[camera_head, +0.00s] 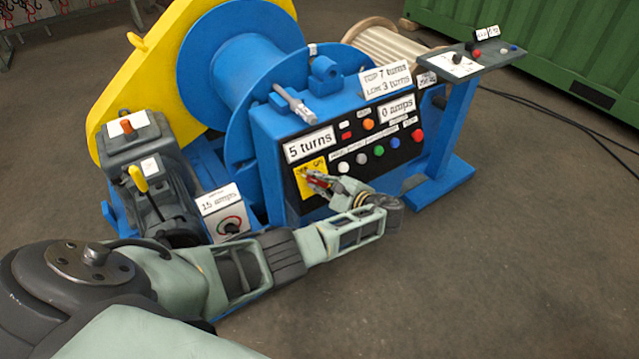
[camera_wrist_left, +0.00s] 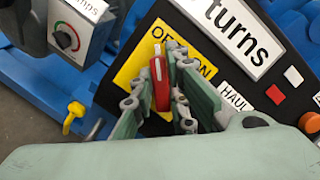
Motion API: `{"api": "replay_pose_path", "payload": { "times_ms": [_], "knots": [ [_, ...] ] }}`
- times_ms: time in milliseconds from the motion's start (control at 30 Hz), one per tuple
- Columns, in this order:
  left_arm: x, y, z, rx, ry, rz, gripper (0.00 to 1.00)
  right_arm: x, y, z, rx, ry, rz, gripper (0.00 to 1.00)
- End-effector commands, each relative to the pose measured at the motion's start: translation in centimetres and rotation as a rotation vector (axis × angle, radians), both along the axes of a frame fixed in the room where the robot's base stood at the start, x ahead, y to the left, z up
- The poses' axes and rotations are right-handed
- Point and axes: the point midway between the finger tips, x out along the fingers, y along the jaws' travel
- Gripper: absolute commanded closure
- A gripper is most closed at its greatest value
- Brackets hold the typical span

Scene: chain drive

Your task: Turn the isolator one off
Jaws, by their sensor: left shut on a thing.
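The isolator is a red rotary handle (camera_wrist_left: 161,85) on a yellow plate (camera_wrist_left: 137,72) marked with OFF and ON lettering. The plate (camera_head: 304,188) sits at the lower left of the black control panel in the head view. My left gripper (camera_wrist_left: 165,62) is shut on the red handle, with one finger on each side of it. In the left wrist view the handle points up the picture, its pale tip near the lettering, part of which the fingers cover. In the head view the left gripper (camera_head: 313,178) reaches the panel from below. My right gripper is not in view.
The panel (camera_head: 375,140) carries several coloured buttons and lamps, under a "5 turns" sign (camera_head: 310,144) and a "0 amps" sign (camera_head: 397,108). A "15 amps" box with a dial (camera_head: 231,224) stands at left. A blue pedestal (camera_head: 450,130) stands right. The floor in front is clear.

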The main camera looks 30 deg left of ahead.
Motion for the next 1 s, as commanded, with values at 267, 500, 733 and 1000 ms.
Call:
{"api": "replay_pose_path", "payload": {
  "times_ms": [267, 500, 733, 1000],
  "knots": [
    [-0.06, -0.02, -0.05, -0.006, -0.010, 0.007, 1.00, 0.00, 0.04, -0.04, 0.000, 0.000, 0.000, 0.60],
    [-0.05, -0.03, -0.06, -0.006, -0.010, 0.007, 0.83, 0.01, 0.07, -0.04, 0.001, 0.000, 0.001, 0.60],
    [-0.03, -0.02, -0.04, -0.005, -0.010, 0.006, 0.67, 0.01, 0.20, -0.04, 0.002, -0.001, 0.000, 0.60],
    [-0.02, -0.12, 0.00, -0.005, -0.009, 0.005, 0.67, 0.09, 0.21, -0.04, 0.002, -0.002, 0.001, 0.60]
  ]
}}
